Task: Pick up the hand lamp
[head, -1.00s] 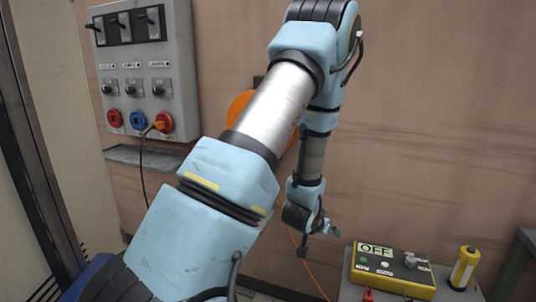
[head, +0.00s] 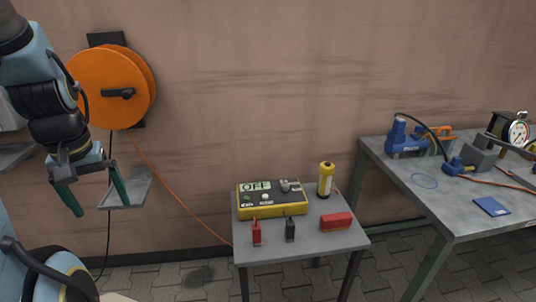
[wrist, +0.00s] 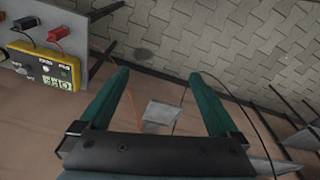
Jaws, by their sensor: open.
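The hand lamp (head: 326,180) looks like a yellow cylinder with dark bands. It stands upright at the back right of the small grey table (head: 290,242) in the head view, just right of the yellow box. I cannot make it out in the wrist view. My gripper (head: 98,205) hangs at the far left of the head view, well left of the table and apart from the lamp. In the wrist view my gripper (wrist: 160,75) is open, with nothing between its green fingers.
The yellow box (head: 272,208) marked OFF, a red clip (head: 256,233), a black clip (head: 290,230) and a red block (head: 336,222) share the table. An orange cable reel (head: 108,88) hangs on the wall. A workbench (head: 440,200) with tools stands right. Floor between gripper and table looks clear.

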